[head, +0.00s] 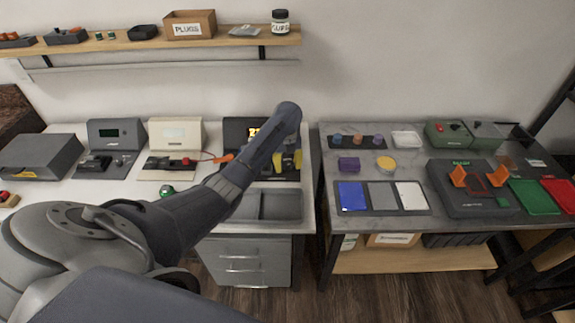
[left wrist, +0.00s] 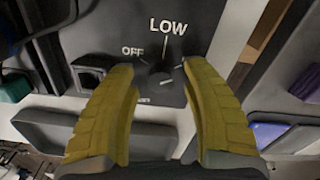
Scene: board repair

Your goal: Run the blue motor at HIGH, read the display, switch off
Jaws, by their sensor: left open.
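My left gripper (head: 287,160) is over the dark unit (head: 233,130) at the right end of the white bench. Its yellow fingers are open. In the left wrist view the gripper (left wrist: 165,82) has a dark knob (left wrist: 158,78) between and just beyond its fingertips, on a dark panel marked OFF and LOW. Any HIGH label is hidden, and I cannot tell where the knob points. The unit's display (head: 254,132) is lit with yellow digits, mostly hidden by my arm; a 2 seems to lead. I cannot make out a blue motor. My right gripper is not in view.
A grey tray (head: 282,218) lies in front of the unit. Left stand a beige-panel unit (head: 176,134) and a grey unit with a small display (head: 112,133). A separate grey table (head: 328,190) with coloured trays stands right, across a narrow gap.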

